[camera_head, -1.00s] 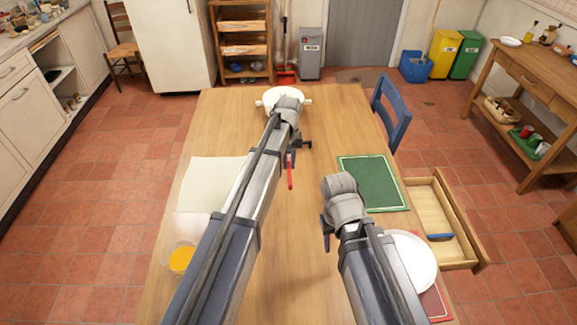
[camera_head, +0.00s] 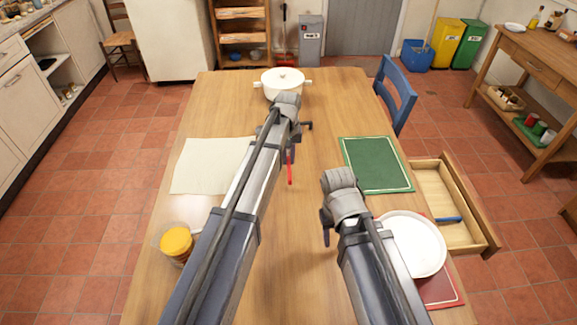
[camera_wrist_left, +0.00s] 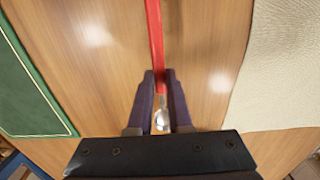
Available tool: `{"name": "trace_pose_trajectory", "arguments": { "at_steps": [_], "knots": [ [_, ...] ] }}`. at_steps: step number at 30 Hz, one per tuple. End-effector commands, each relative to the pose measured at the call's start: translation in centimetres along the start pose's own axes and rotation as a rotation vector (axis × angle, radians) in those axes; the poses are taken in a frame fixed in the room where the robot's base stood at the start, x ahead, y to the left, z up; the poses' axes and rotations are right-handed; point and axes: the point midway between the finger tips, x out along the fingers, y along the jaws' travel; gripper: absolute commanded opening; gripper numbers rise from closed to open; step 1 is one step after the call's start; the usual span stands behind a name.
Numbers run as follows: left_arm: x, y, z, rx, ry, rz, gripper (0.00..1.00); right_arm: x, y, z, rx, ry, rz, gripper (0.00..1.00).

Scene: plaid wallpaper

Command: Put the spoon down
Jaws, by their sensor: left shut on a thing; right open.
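The spoon has a red handle (camera_wrist_left: 155,40) and a shiny metal end close to the palm in the left wrist view. In the head view its red handle (camera_head: 290,170) hangs beside my left arm over the middle of the table (camera_head: 330,110). My left gripper (camera_wrist_left: 161,78) is shut on the spoon. In the head view the left gripper (camera_head: 300,126) is partly hidden by its wrist. Its height above the wood is hard to tell. My right gripper (camera_head: 326,226) is open and empty, left of the white plate (camera_head: 415,245).
A cream cloth (camera_head: 205,165) lies left, a green mat (camera_head: 375,165) right. An orange-lidded jar (camera_head: 177,243) is near left. An open drawer (camera_head: 438,190) juts out right, near a blue chair (camera_head: 397,95). Wood around the spoon is clear.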

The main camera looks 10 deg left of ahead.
Motion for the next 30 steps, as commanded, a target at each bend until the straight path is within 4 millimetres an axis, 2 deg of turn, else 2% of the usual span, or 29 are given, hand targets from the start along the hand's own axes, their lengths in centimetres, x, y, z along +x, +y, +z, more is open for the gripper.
{"name": "trace_pose_trajectory", "arguments": {
  "at_steps": [1,4,17,18,24,26,30],
  "knots": [
    [1.4,0.0,0.0,0.000,0.000,0.000,0.00,1.3,-0.1,-0.1,0.000,0.000,0.000,0.50],
    [2.5,0.0,0.0,0.000,0.000,0.000,0.00,2.4,-0.2,-0.1,0.000,0.000,0.000,0.50],
    [2.8,0.0,0.0,0.000,0.000,0.000,0.00,2.8,-0.3,-0.2,0.000,0.000,0.000,0.50],
    [2.8,0.0,0.0,0.000,0.000,0.000,0.19,2.8,-0.3,-0.2,0.000,0.000,0.000,0.50],
    [2.7,0.0,0.0,0.000,0.000,0.000,0.41,2.7,-0.2,-0.2,0.000,0.000,0.000,0.50],
    [2.7,0.0,0.0,0.000,0.000,0.000,0.47,2.7,-0.2,-0.2,0.000,0.000,0.000,0.50],
    [2.7,0.0,0.0,0.000,0.000,0.000,0.47,2.7,-0.2,-0.2,0.000,0.000,0.000,0.50]
  ]
}}
